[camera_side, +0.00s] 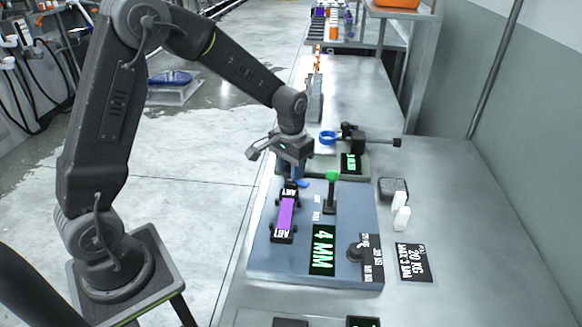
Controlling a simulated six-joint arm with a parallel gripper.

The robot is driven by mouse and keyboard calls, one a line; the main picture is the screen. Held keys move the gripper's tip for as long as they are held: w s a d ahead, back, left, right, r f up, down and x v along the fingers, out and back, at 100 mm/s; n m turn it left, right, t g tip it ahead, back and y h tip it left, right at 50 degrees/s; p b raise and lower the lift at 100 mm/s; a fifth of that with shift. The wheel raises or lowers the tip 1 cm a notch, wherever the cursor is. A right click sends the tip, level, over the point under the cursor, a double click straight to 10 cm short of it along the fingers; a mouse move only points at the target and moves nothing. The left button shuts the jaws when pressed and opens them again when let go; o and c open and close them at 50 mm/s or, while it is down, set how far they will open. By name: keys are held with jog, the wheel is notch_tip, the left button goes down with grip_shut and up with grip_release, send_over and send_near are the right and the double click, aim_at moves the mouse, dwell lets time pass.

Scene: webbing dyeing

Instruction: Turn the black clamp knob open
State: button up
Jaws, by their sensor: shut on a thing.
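A blue-grey fixture plate (263,262) lies on the metal bench. A strip of purple webbing (286,214) is on it, between black clamp parts with white lettering at each end. My gripper (290,180) points down at the far clamp. It is shut on what appears to be the black clamp knob, though the jaws and wrist hide most of the knob and the contact. A blue piece (301,183) shows just right of the jaws. Another black knob (355,251) stands on the plate's near right part, apart from my gripper.
A green-topped post (332,178) stands close right of my gripper. Behind it is a black device with a blue ring (327,138). A display reading 4 MM (323,250) is on the plate. White blocks (401,218) lie right; the bench's right side is mostly clear.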

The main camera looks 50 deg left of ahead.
jog(key=n, duration=0.5)
jog(key=shift+r+n, duration=0.1)
jog(key=shift+n, duration=0.2)
dwell(0.4)
jog(key=o, duration=0.9)
notch_tip(320, 180, up, 14)
jog(key=shift+f, duration=0.15)
